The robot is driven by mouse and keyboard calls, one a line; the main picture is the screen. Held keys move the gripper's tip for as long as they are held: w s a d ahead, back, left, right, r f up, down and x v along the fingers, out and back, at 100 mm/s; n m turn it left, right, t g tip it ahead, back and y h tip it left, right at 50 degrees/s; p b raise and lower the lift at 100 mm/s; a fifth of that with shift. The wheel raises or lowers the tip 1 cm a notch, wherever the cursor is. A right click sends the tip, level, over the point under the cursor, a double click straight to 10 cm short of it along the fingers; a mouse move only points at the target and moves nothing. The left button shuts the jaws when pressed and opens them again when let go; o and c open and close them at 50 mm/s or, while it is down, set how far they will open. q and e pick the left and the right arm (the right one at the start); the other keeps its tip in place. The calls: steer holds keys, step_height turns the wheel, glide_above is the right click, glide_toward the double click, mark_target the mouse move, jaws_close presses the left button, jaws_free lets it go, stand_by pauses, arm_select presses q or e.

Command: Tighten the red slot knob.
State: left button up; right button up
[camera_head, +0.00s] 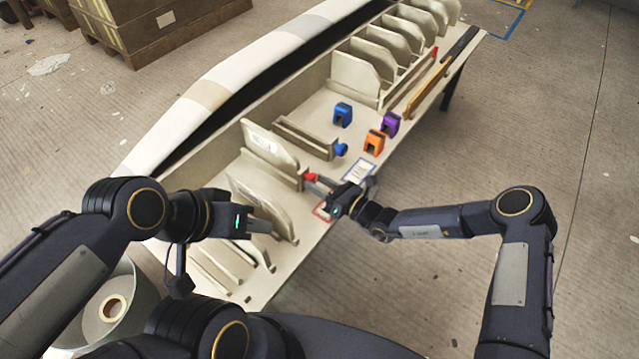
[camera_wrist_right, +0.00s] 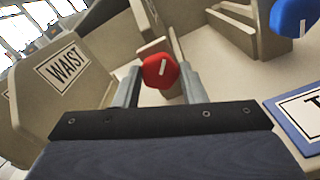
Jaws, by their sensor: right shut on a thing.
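The red slot knob (camera_head: 310,177) sits at the end of a slot between upright cream panels on the bench. In the right wrist view the red knob (camera_wrist_right: 160,71) shows a white line on its face, tilted off vertical. My right gripper (camera_head: 316,182) is shut on this knob; its two grey fingers (camera_wrist_right: 160,84) stand on either side of it. My left gripper (camera_head: 268,227) is empty as far as I see, above the near panels; its finger gap is not clear.
A blue knob (camera_head: 341,149) sits at another slot farther along. Blue (camera_head: 343,114), orange (camera_head: 374,141) and purple (camera_head: 390,124) blocks stand on the bench. A blue-framed label (camera_head: 359,170) lies near my right gripper.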

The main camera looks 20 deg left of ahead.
steer(key=shift+f, duration=0.1)
steer(key=o, duration=1)
steer(key=shift+p+v, duration=0.55)
steer(key=shift+v, duration=3.35)
